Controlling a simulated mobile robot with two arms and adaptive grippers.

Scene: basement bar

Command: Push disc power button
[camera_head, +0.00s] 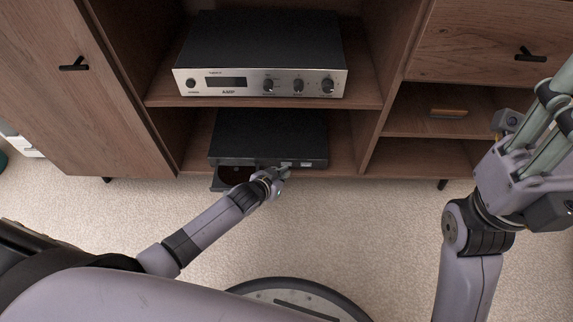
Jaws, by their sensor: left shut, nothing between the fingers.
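The black disc player (270,133) sits on the lower shelf of the wooden cabinet. Its disc tray (228,176) sticks out at the front left. Small light marks or buttons (306,164) show on the right part of its front. My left gripper (286,170) is shut and empty, with its tips at the player's front edge, right of the tray. I cannot tell whether the tips touch the player, and the front behind them is hidden. My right gripper (553,112) is raised at the right edge, away from the player; its fingertips are partly out of frame.
A silver amplifier (260,83) with several knobs stands on the shelf above the player. Wooden doors and drawers with black handles flank the shelves. An open compartment (415,155) is at right. Pale carpet (370,225) in front is clear.

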